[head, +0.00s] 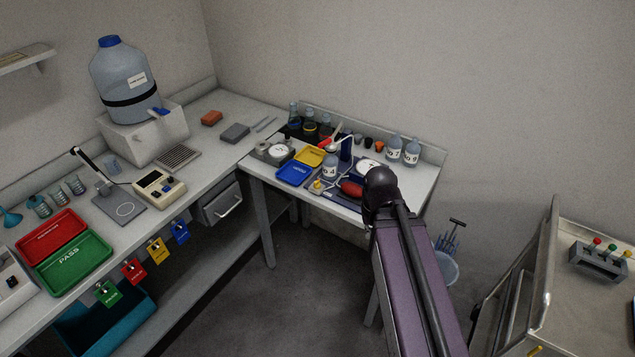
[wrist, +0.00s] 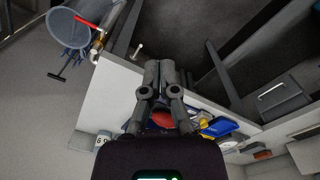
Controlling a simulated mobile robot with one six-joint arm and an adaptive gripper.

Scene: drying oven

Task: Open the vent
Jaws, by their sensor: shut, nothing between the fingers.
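I cannot make out a drying oven or a vent for certain in either view. In the wrist view my gripper (wrist: 159,70) points away from the camera with its fingers together and nothing between them. It appears in front of the side of a white bench. A brass fitting with a red lever (wrist: 88,21) shows at the upper left of the wrist view, apart from my fingers. A small pale knob (wrist: 138,50) lies just left of the fingertips. In the head view my purple arm reaches toward the back bench, and my gripper is hidden behind it.
The back bench (head: 258,165) holds bottles, a yellow tray (head: 310,156) and a blue tray (head: 294,173). A bucket (head: 446,268) stands right of my arm and also shows in the wrist view (wrist: 62,28). A cart (head: 590,310) stands at right. The middle floor is clear.

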